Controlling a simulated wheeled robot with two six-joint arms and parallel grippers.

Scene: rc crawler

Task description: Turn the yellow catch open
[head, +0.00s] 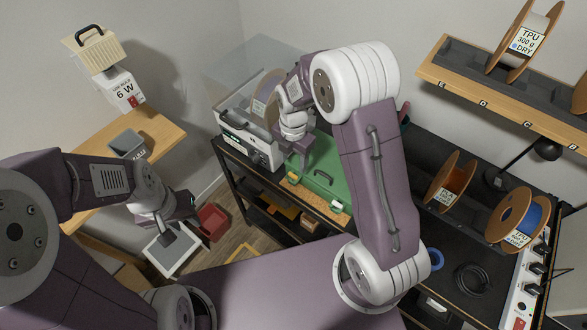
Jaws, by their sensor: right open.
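A green case (325,172) with a dark handle on its lid lies closed on the black bench. Two small pale catches sit on its front edge: one at the left (294,178) and one at the right (336,206). At this size I cannot tell for sure which is yellow or how either is turned. My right gripper (296,158) is open above the case's left end, close to the left catch; its fingertips are partly hidden by its own body. My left gripper (178,228) hangs far to the left, away from the case; its jaw opening is unclear.
A white machine (248,140) with a clear cover stands left of the case. Filament spools (450,182) and a switch strip (526,285) are at the right. A white-framed tray (172,250) and red bin (212,221) are below my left gripper. A shelf (480,82) hangs above.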

